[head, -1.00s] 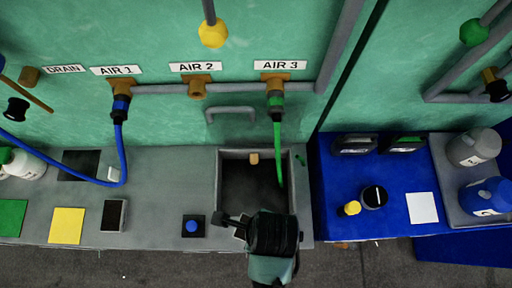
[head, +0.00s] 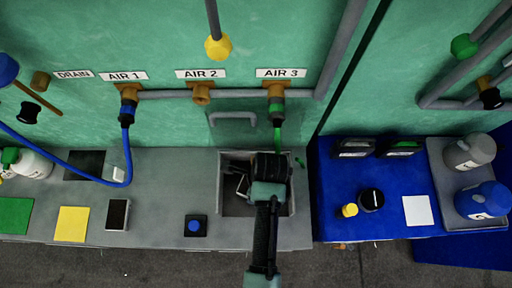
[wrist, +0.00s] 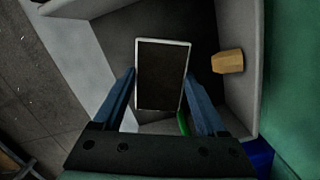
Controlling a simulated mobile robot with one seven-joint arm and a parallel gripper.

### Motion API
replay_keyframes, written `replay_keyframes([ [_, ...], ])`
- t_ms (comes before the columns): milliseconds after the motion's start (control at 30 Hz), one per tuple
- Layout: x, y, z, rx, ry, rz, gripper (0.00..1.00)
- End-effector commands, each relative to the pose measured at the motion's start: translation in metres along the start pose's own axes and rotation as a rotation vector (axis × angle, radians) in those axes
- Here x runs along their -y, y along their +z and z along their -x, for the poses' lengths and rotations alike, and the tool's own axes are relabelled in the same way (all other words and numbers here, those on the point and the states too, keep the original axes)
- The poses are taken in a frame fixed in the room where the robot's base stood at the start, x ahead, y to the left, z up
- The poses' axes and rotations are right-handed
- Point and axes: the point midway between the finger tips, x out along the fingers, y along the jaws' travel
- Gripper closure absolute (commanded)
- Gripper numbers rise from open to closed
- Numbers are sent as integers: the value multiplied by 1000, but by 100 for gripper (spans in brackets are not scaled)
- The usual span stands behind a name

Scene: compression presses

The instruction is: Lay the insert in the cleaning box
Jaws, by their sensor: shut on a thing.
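The insert (wrist: 162,75) is a dark rectangular plate with a thin pale frame. My gripper (wrist: 160,84) is shut on it, with one blue finger along each side. In the head view the insert (head: 242,186) shows small and tilted at the left of my gripper (head: 246,178). The cleaning box (head: 225,207) is a grey, open-topped box with a dark floor, set in the counter. My gripper and the insert are over its opening; my arm hides its right part. In the wrist view the box wall (wrist: 244,95) is at the right. I cannot tell the insert's height above the floor.
A tan fitting (wrist: 228,61) sticks inward from the box wall. A green hose (head: 277,138) hangs from AIR 3 behind my gripper. A handle (head: 233,116) is on the wall behind the box. A blue button (head: 195,227) is left of the box; a blue table (head: 335,200) is right.

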Motion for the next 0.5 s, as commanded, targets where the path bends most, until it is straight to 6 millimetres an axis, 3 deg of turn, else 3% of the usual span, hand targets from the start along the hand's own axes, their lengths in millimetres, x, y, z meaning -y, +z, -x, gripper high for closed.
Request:
replay_keyframes([
  [200, 4, 0, -14, 1, -2, 0, 100],
  [500, 4, 0, -17, 1, -2, 0, 100],
])
